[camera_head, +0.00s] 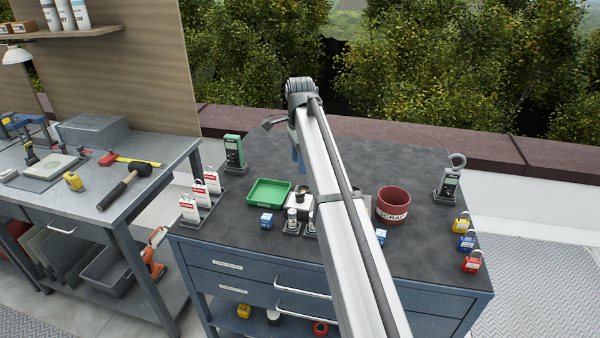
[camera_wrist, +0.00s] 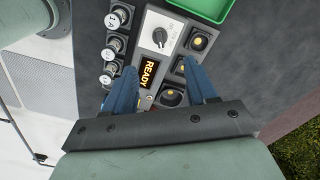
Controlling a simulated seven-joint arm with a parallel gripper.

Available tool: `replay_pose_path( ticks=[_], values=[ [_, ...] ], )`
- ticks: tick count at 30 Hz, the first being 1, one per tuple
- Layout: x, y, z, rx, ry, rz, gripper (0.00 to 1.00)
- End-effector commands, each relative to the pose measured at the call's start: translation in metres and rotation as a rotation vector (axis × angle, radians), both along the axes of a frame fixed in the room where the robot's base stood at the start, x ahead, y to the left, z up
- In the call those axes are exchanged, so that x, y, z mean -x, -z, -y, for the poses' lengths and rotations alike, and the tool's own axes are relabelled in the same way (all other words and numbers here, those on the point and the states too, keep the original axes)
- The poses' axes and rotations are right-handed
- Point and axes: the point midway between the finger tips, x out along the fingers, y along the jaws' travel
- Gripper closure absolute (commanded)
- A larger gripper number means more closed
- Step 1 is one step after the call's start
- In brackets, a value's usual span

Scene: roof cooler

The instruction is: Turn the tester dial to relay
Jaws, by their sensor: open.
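The tester is a pale box (camera_wrist: 149,43) in the wrist view, with a dark round dial (camera_wrist: 160,36) and a lit display (camera_wrist: 149,72) reading READY. Small marks sit beside the dial, too small to read, and I cannot tell which one it points to. My gripper (camera_wrist: 158,66) has its two blue fingers spread apart and empty. They reach over the tester's display end, with the dial lying ahead of the fingertips. In the head view the tester (camera_head: 298,204) is partly hidden by my arm, and my gripper (camera_head: 298,152) is mostly hidden too.
Cylindrical fuses (camera_wrist: 114,44) stand left of the tester, and black blocks (camera_wrist: 198,42) stand to its right. A green tray (camera_head: 268,192) lies close by. A red scrap bin (camera_head: 392,205), padlocks (camera_head: 462,223) and a green meter (camera_head: 234,152) stand elsewhere. The bench's back area is clear.

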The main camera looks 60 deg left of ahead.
Motion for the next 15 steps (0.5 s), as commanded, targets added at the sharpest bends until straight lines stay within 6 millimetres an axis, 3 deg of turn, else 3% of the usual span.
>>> replay_pose_path(
  ticks=[6,15],
  values=[
    [0.000,-0.016,0.000,0.000,0.000,0.000,0.43],
    [0.000,-0.017,0.000,0.000,0.000,0.000,0.43]
  ],
)
